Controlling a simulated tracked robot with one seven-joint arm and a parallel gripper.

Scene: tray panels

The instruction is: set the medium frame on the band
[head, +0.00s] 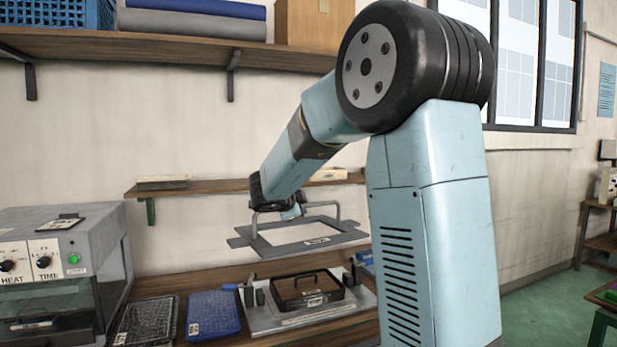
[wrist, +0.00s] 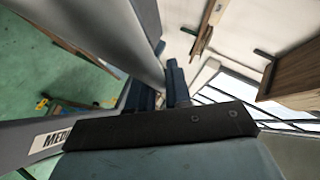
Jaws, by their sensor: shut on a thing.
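The medium frame (head: 292,247) is a flat grey rectangular frame with a raised handle, held level in the air in the head view. Its label starting "MED" (wrist: 52,139) shows in the wrist view, the rest cut off. My gripper (head: 293,211) is at the handle's top bar, partly hidden by my arm. In the wrist view my gripper (wrist: 170,88) has its dark fingers closed around the grey handle. Below the frame, apart from it, a metal base plate (head: 342,312) carries a black handled frame (head: 307,290). I cannot tell which part is the band.
A grey machine with HEAT and TIME knobs (head: 45,262) stands at the left. A black mesh tray (head: 146,322) and a blue tray (head: 213,313) lie on the bench beside the plate. A narrow wall shelf (head: 215,187) runs behind the held frame.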

